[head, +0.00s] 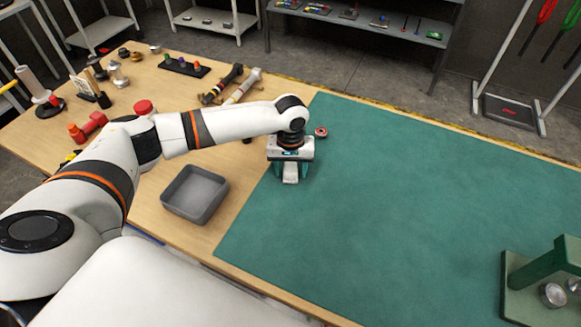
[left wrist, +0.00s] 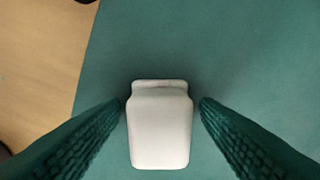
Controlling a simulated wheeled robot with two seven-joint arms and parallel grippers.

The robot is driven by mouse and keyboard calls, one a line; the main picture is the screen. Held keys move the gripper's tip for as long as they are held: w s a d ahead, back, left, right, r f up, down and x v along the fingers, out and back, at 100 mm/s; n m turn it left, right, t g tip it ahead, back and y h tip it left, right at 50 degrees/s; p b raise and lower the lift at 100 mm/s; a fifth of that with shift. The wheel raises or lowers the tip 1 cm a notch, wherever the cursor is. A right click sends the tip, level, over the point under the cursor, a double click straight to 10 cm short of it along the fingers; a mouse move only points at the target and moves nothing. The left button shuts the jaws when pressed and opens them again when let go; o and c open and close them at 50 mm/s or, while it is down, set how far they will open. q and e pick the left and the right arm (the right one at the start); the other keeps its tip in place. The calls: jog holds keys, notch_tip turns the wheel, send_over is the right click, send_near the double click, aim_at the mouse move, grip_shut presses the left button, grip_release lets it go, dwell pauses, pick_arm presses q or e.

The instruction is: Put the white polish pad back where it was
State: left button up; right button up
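The white polish pad (left wrist: 160,130) is a pale block with a narrower neck and a lip at one end. In the left wrist view it lies between the two green ridged fingers of my left gripper (left wrist: 160,104), with a thin strip of mat visible on each side. The gripper looks open around it, not pressed on it. In the head view my left gripper (head: 290,175) points down over the near-left part of the green mat (head: 420,200), with the pad (head: 290,173) showing pale between its fingers. My right gripper is not in view.
A grey open tray (head: 169,208) stands on the wood left of the mat. A small red-rimmed round item (head: 321,132) lies just beyond the gripper. A green fixture (head: 545,270) stands at the mat's right. Tools crowd the table's far left; the mat's middle is clear.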

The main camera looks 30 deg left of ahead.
aim_at(291, 166)
pick_arm(q)
jog(key=shift+r, duration=0.1)
notch_tip(291, 166, up, 12)
jog(key=b, duration=0.1)
dwell(0.4)
jog(key=shift+r, duration=0.15)
